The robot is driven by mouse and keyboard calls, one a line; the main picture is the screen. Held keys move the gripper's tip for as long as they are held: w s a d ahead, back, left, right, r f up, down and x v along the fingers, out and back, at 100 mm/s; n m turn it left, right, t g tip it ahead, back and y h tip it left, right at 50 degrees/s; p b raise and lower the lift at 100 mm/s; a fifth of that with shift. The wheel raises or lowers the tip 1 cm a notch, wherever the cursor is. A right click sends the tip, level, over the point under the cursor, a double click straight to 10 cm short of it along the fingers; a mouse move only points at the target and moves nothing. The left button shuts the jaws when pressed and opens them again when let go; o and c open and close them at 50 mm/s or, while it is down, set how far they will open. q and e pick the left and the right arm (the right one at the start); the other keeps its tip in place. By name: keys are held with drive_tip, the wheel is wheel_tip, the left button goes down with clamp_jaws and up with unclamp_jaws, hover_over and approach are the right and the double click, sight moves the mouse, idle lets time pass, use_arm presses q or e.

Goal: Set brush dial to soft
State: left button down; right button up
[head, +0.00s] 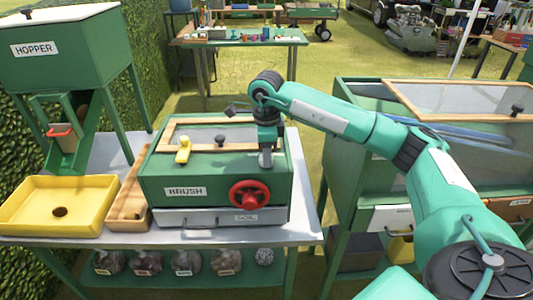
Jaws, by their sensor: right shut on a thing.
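The green box labelled BRUSH (215,180) stands on the grey table, with a framed clear lid on top. A yellow knob or lever (183,150) sits at the top left of it, and a red handwheel (250,195) is on its front. I cannot make out any dial marking or the word soft. My right gripper (266,160) reaches down at the top right of the box, apart from the yellow knob and above the handwheel. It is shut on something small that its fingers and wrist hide. My left gripper is out of view.
A yellow tray (20,205) with a hole and a wooden tray (130,203) stand left of the box, below the green hopper (65,50). A drawer (200,218) is under the box. A green bench with a clear lid (450,97) stands at the right.

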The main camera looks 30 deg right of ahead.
drive_tip(key=shift+r, duration=0.1)
drive_tip(key=o, duration=1)
